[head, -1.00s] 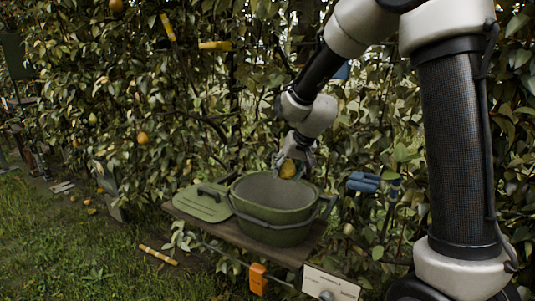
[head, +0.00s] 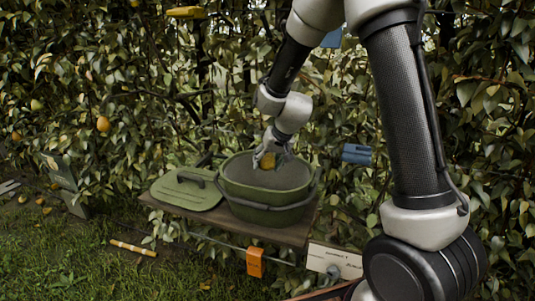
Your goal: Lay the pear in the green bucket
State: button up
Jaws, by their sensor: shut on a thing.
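A yellow-brown pear (head: 267,160) is held in my gripper (head: 268,158), whose fingers are shut on it. The gripper points down over the open green bucket (head: 266,213), with the pear at about the height of the far rim in the picture. I cannot tell whether the pear is just above the rim or slightly inside the mouth. The bucket stands upright on a wooden shelf (head: 155,203), and its bottom inside is hidden by the near wall.
A green lid (head: 187,192) with a dark handle lies left of the bucket on the shelf. An orange tag (head: 255,262) and a white sign (head: 334,261) hang at the front. A dense hedge with pears (head: 103,124) stands behind.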

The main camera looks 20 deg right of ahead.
jog(key=shift+f, duration=7.15)
jog(key=shift+f, duration=0.35)
jog(key=o, duration=1.2)
jog(key=shift+c, duration=0.2)
jog(key=s+d+r+n, duration=0.1)
jog(key=s+d+r, duration=0.1)
jog(key=s+r, duration=0.5)
jog(key=s+d+r+y, duration=0.15)
jog(key=s+r, duration=0.25)
jog(key=r, duration=0.7)
jog(key=s+d+r+n, duration=0.1)
jog(key=s+d+r, duration=0.1)
jog(key=s+r, duration=0.45)
jog(key=s+d+r+h, duration=0.2)
jog(key=s+d+r, duration=0.2)
jog(key=s, duration=0.4)
jog(key=s+d+r+g+h, duration=0.1)
jog(key=s+d+r+h, duration=0.1)
jog(key=s+d+r, duration=0.2)
jog(key=s+d, duration=0.1)
jog(key=s, duration=0.2)
jog(key=shift+s+d+r+m, duration=0.2)
jog(key=shift+s+d+m, duration=0.1)
jog(key=shift+s+m, duration=0.1)
